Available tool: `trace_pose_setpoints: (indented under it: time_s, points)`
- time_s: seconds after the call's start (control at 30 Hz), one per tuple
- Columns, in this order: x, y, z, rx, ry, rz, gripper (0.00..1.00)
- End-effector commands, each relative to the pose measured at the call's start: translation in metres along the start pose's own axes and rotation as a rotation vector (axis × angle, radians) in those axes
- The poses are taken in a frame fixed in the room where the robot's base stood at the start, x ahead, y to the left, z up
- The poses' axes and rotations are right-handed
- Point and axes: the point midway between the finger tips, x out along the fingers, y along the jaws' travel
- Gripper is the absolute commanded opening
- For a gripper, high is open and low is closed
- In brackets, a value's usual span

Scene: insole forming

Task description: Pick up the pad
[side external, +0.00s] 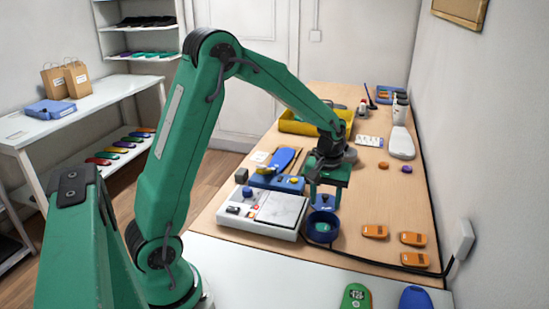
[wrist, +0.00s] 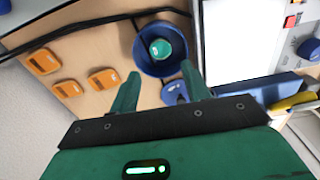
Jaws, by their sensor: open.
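My gripper (side external: 325,197) points down over the wooden bench, its two fingers apart and nothing held between them. In the wrist view its fingers (wrist: 160,72) reach toward a small blue piece (wrist: 175,93), which lies between them, nearer the right finger. A round blue bowl (side external: 309,229) stands just beyond the fingertips, with a small teal-green piece (wrist: 160,49) inside. Several orange pieces (side external: 375,232) lie on the bench to the right of the bowl; they also show in the wrist view (wrist: 68,88). I cannot tell which of these is the pad.
A white device (side external: 265,213) with a flat plate stands left of the bowl. A blue box (side external: 285,184) is behind it, and a yellow tray (side external: 295,126) is farther back. A black cable (side external: 370,262) crosses the bench in front. Bare wood (side external: 372,195) is free on the right.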

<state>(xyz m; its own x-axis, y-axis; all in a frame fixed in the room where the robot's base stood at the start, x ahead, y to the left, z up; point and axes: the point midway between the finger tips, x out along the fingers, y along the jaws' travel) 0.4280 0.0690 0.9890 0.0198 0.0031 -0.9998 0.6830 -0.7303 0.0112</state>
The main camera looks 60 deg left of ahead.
Motion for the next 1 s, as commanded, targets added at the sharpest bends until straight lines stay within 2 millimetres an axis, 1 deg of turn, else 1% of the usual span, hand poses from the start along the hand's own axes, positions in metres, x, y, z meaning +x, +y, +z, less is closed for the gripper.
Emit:
trace_pose_setpoints:
  time_s: [0.03,0.1,0.4,0.7,1.0]
  points:
    - [0.006,0.0,-0.003,-0.013,-0.007,-0.005,0.47]
    - [0.011,0.0,-0.005,-0.026,-0.013,-0.009,0.47]
    - [0.017,0.001,-0.007,-0.035,-0.017,-0.012,0.47]
    - [0.038,0.0,-0.006,-0.034,-0.018,-0.012,0.47]
    - [0.044,0.0,-0.005,-0.034,-0.017,-0.012,0.47]
